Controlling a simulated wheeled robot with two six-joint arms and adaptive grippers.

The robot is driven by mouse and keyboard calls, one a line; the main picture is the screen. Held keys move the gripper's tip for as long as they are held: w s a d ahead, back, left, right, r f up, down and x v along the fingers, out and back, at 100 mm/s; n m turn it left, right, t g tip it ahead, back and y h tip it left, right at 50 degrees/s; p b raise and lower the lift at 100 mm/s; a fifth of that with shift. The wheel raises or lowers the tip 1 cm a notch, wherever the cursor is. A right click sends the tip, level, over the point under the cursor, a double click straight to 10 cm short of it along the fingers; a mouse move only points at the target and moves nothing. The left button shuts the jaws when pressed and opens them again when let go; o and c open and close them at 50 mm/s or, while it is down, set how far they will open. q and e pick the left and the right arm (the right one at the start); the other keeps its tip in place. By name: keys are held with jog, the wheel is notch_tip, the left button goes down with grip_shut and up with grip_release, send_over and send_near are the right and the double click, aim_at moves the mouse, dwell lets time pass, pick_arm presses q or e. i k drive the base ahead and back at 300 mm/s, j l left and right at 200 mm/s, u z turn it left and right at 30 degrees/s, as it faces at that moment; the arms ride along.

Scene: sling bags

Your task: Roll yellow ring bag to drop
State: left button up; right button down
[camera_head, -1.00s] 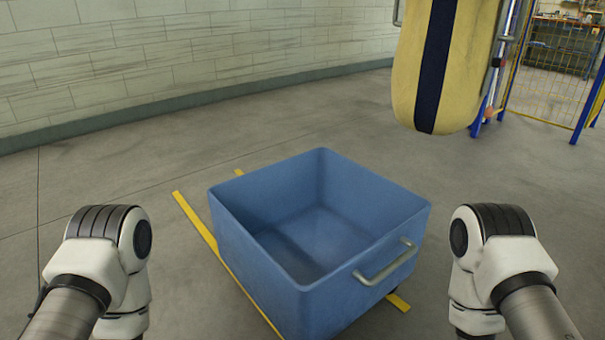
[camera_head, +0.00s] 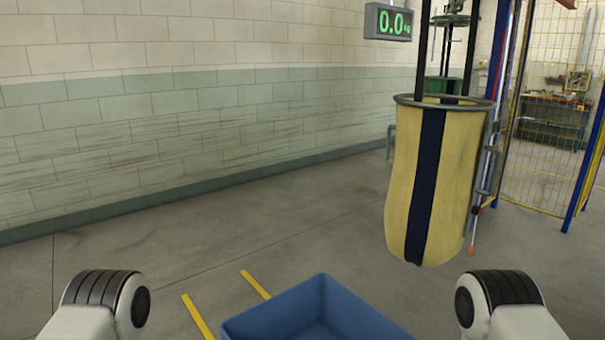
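The yellow ring bag (camera_head: 400,185) hangs upright at the right of the head view, with a dark blue vertical stripe and a grey ring around its open top. Only my arm links show at the lower left and lower right; both grippers are out of the picture. Neither arm touches the bag.
A blue bin (camera_head: 270,325) stands in front of me, cut off by the bottom edge, beside yellow floor lines (camera_head: 197,316). A yellow mesh fence (camera_head: 545,130) with blue posts stands right. Floor left of the bag is clear.

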aim_at(441, 146)
jog(key=i+l, duration=0.25)
jog(key=l, duration=0.15)
jog(key=i+l, duration=0.2)
jog(key=l, duration=0.2)
jog(key=i+l, duration=0.25)
jog(key=l, duration=0.15)
